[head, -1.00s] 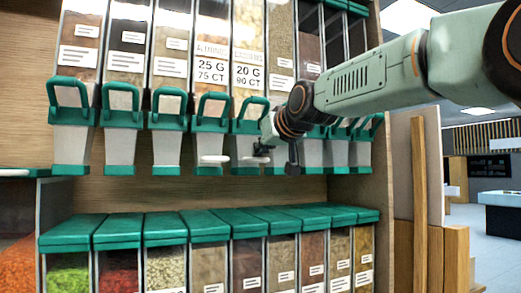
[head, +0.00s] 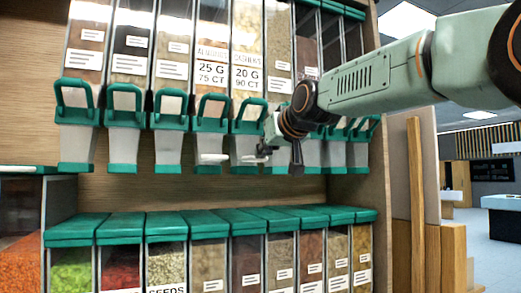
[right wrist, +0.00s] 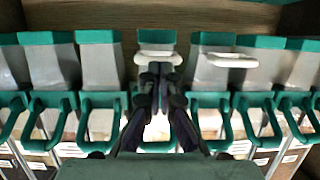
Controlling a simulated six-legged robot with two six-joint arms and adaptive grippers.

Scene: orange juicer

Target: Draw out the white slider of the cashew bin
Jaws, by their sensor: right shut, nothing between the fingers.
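The cashew bin (head: 247,72) is in the upper row in the head view, with a "20 G 90 CT" label and a green-handled spout. Its white slider (head: 250,158) shows low on the spout, partly hidden by my right gripper (head: 265,151). In the right wrist view, which is upside down, the slider (right wrist: 158,57) lies just beyond the fingertips of my right gripper (right wrist: 160,68). The fingers are shut with nothing between them, close to the slider's edge; I cannot tell whether they touch it. My left gripper is not in view.
The almond bin's white slider (head: 212,157) sticks out to the left; it also shows in the right wrist view (right wrist: 230,60). Green spout handles stand closely on both sides. A lower row of green-lidded bins (head: 190,224) is below, with a gap between the rows.

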